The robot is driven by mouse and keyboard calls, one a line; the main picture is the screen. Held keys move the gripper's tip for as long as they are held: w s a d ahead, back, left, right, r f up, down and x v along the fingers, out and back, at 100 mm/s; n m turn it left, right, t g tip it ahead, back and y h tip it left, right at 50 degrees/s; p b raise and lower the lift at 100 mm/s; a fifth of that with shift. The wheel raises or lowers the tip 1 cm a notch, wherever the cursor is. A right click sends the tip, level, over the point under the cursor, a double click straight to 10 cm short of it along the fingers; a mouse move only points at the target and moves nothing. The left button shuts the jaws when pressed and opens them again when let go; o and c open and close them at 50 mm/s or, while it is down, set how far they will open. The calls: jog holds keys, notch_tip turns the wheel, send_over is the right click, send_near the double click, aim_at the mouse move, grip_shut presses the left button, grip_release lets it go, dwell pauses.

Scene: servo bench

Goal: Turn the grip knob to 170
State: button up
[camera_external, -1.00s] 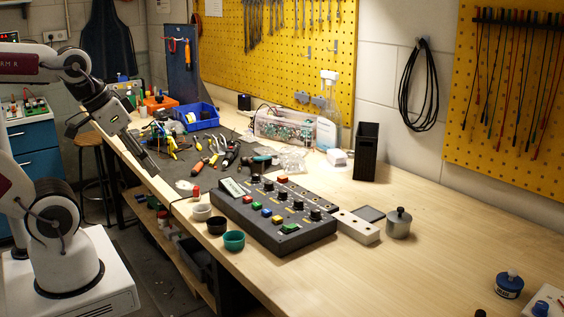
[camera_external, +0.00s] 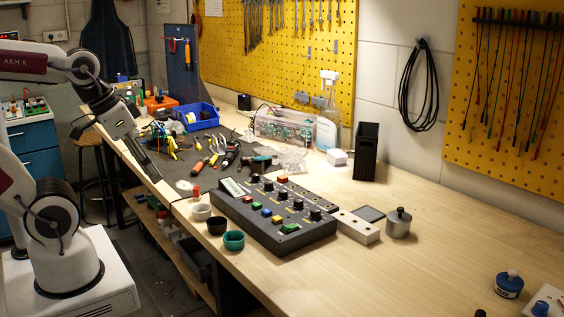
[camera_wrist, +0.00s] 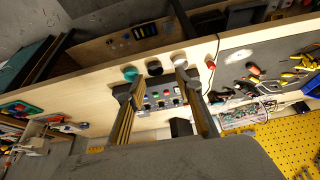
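The control box (camera_external: 232,203) is a dark, slanted panel on the bench with a row of black knobs (camera_external: 282,194), coloured buttons and a small pale display. The knob labels and settings are too small to read, so I cannot tell which is the grip knob. In the external view, my gripper (camera_external: 158,178) hangs in the air to the left of the box, near the bench's front edge, touching nothing. In the wrist view, my gripper (camera_wrist: 159,76) has its two fingers spread with nothing held. The control box (camera_wrist: 158,105) shows between and beyond them, partly hidden.
White, black and teal cups (camera_external: 234,240) stand along the box's front left. A pale block (camera_external: 357,228) and a metal pot (camera_external: 398,223) are at its right. Hand tools (camera_external: 200,163) lie on the dark mat behind.

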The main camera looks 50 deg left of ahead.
jog(key=m+g, duration=0.1)
jog(key=g, duration=0.1)
send_near(316, 210)
jog(key=shift+y, duration=0.3)
jog(key=s+f, duration=0.1)
jog(key=s, duration=0.1)
jog(key=s+a+f, duration=0.1)
jog(key=s, duration=0.1)
jog(key=s+a+f, duration=0.1)
jog(key=s, duration=0.2)
jog(key=shift+s+a+f, duration=0.1)
jog(key=shift+a+f, duration=0.05)
jog(key=shift+f, duration=0.05)
jog(key=shift+n+t, duration=0.3)
jog(key=shift+t, duration=0.1)
jog(key=w, duration=0.1)
jog(key=w+d, duration=0.1)
jog(key=w, duration=0.1)
jog(key=w+d, duration=0.1)
jog(key=shift+w+r, duration=0.15)
jog(key=shift+w+d+r+n+t, duration=0.15)
jog(key=shift+w+r+n+t, duration=0.05)
jog(key=shift+w+r+n, duration=0.3)
jog(key=shift+w+d+r+n+t, duration=0.2)
jog(key=shift+w+r+n, duration=0.2)
jog(key=shift+w+r, duration=0.15)
jog(key=shift+f, duration=0.1)
jog(key=shift+x, duration=3.85)
